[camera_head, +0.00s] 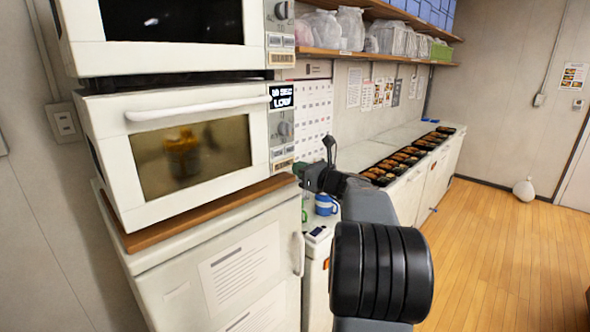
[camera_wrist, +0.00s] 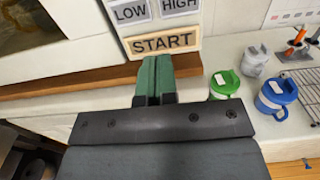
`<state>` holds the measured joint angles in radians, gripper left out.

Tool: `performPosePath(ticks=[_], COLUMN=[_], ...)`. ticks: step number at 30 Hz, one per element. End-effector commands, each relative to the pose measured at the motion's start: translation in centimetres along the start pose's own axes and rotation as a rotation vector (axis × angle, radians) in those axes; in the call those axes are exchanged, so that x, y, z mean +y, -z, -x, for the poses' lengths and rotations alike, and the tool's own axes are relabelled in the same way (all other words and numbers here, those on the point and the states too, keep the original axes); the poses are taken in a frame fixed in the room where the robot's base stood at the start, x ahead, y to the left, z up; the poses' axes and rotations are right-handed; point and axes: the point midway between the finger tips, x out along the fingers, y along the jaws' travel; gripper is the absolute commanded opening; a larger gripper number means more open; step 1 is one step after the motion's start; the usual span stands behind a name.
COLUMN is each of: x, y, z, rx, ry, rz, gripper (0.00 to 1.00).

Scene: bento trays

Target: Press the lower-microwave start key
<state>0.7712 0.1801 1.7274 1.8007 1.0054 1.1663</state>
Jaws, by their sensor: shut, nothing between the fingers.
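The lower microwave (camera_head: 106,167) is white, with a lit window and a food item inside. Its display (camera_head: 282,96) is lit and reads "LOW" on the bottom line. The tan start key (camera_head: 283,165) is at the bottom of its control panel. In the wrist view the key is labelled START (camera_wrist: 163,42), below the LOW (camera_wrist: 131,12) and HIGH (camera_wrist: 179,6) keys. My gripper (camera_wrist: 156,62) has its green fingers shut and empty, with the tips just below the START label in the picture. I cannot tell whether they touch the key.
An upper microwave (camera_head: 165,57) sits above. A wooden board (camera_head: 207,206) lies under the lower one, on a white cabinet (camera_head: 215,265). A green-lidded cup (camera_wrist: 224,84) and a blue cup (camera_wrist: 276,97) stand to the right. Bento trays (camera_head: 408,155) line the counter.

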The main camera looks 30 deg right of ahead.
Motion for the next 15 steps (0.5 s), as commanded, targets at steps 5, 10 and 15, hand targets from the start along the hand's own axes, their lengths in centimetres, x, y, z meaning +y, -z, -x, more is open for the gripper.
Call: performPosePath(ticks=[5, 10, 15], x=[-0.3, -0.5, -0.4], y=[0.2, 0.1, 0.1], z=[4.2, 7.1, 8.8], rx=[0.001, 0.001, 0.001], ry=[0.011, 0.015, 0.011], rz=[0.002, 0.002, 0.001], gripper=[0.00, 0.00, 0.00])
